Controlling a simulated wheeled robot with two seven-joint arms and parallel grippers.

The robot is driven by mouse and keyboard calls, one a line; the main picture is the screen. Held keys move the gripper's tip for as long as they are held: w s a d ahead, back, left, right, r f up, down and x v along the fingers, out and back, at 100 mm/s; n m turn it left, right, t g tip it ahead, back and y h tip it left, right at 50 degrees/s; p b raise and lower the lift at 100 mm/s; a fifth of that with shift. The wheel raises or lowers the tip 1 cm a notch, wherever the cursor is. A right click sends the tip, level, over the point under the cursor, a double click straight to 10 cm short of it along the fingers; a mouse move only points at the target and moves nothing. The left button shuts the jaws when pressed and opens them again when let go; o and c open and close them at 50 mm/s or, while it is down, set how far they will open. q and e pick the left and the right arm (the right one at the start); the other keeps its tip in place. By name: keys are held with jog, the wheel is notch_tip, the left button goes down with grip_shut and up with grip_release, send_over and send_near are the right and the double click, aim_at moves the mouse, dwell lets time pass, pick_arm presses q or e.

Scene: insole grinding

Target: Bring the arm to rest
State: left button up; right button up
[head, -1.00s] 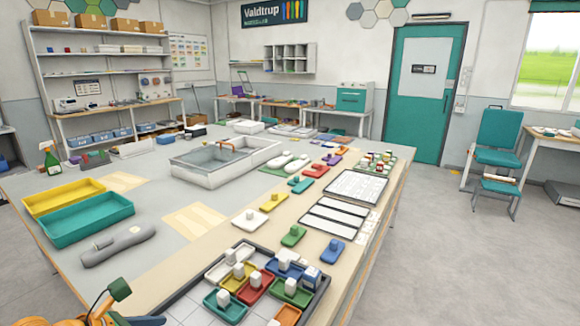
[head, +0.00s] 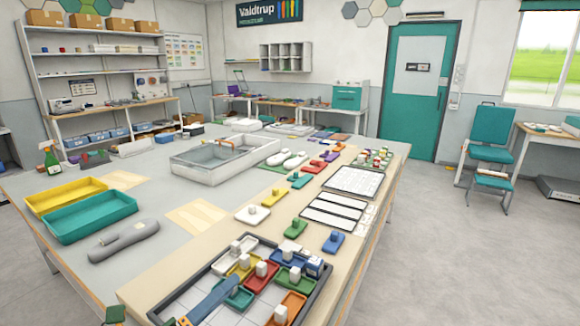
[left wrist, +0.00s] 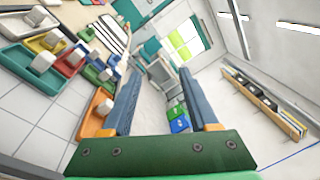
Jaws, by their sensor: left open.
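My left gripper (head: 212,298) shows at the bottom of the head view as a long blue finger, which overlaps the near edge of the dark-rimmed tray (head: 160,310). In the left wrist view my left gripper (left wrist: 158,72) has two blue fingers standing well apart from a green base, with nothing between them. Past the gap, the floor and far furniture show. Whether the finger touches the tray cannot be told. My right gripper is in neither view.
The dark-rimmed tray holds several coloured dishes with white blocks, such as a red one (head: 258,282). Left on the table are a grey tool (head: 125,240), a teal bin (head: 90,216) and a yellow bin (head: 66,195). Open floor (head: 450,270) lies to the right.

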pick_arm(q)
jog(key=a+f+n+t+y, duration=0.35)
jog(key=a+n+y, duration=0.35)
jog(key=n+y, duration=0.7)
jog(key=s+a+f+n+g, duration=0.2)
jog(key=s+f+n+g, duration=0.15)
jog(key=f+n, duration=0.25)
jog(key=s+a+f+n+g, duration=0.1)
jog(key=s+f+n+g, duration=0.1)
jog(key=f+n+g, duration=0.3)
jog(key=s+d+f+n+g+h, duration=0.1)
jog(key=s+d+f+n+g, duration=0.15)
jog(key=s+f, duration=0.35)
jog(key=s+d+f+n+g+h, duration=0.15)
jog(key=s+f+g, duration=0.25)
jog(key=s, duration=0.5)
notch_tip(320, 180, down, 16)
jog(key=s+g, duration=0.2)
jog(key=s+a+f, duration=0.1)
jog(key=s+f, duration=1)
jog(key=s, duration=0.1)
jog(key=shift+s+a+f+g, duration=0.15)
jog(key=shift+s+g, duration=0.1)
jog(key=shift+g, duration=0.2)
